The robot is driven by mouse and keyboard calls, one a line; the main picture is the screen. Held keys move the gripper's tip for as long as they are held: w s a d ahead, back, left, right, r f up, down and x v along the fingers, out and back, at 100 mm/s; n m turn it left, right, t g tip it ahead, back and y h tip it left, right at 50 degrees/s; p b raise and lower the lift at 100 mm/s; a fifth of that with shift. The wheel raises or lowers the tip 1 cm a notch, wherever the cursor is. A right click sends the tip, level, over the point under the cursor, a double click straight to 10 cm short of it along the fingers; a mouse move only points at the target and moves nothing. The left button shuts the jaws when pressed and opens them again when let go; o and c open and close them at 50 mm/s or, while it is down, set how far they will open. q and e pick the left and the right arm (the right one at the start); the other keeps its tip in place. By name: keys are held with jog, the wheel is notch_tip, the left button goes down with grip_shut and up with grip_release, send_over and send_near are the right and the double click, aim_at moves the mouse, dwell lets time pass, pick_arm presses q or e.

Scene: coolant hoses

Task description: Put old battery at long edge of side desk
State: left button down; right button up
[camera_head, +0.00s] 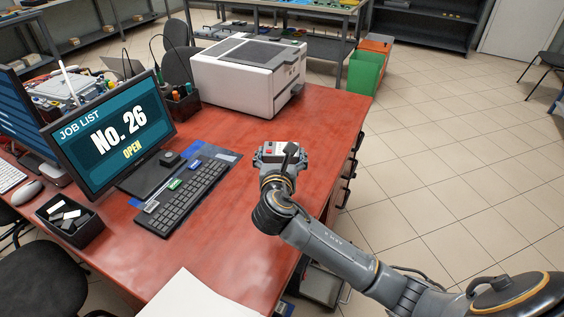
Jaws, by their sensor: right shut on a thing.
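A small pale grey block with a red patch (269,151), which looks like the old battery, is at my right gripper (283,160). The gripper is shut on it, and the gripper and wrist hide part of it. Both are over the red-topped desk (230,245), left of its long right edge. I cannot tell whether the block touches the desk top. My left gripper is not in view.
A keyboard (184,197) and a monitor (112,133) reading "No. 26 OPEN" stand left of the gripper. A white printer-like box (248,75) stands behind. A white sheet (196,297) lies in front. The desk strip along the right edge looks bare.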

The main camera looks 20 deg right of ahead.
aim_at(281, 148)
jog(key=x, duration=0.4)
jog(key=shift+w+a+f, duration=0.1)
jog(key=shift+a+f, duration=0.1)
jog(key=w+f, duration=0.1)
jog(key=w+d+f+b, duration=0.1)
jog(key=f, duration=0.1)
jog(key=w+f, duration=0.1)
jog(key=f, duration=0.1)
jog(key=shift+w+d, duration=0.25)
jog(key=shift+w, duration=0.1)
jog(key=shift+w+d+f+b, duration=0.1)
jog(key=shift+f+b, duration=0.2)
jog(key=shift+f, duration=0.65)
jog(key=shift+w+f+b, duration=0.15)
jog(key=shift+f+b, duration=0.1)
jog(key=shift+f, duration=0.7)
jog(key=shift+r, duration=0.1)
jog(key=o, duration=1.7)
jog(key=shift+s+f, duration=0.15)
jog(key=shift+f, duration=0.2)
jog(key=shift+s+r, duration=0.1)
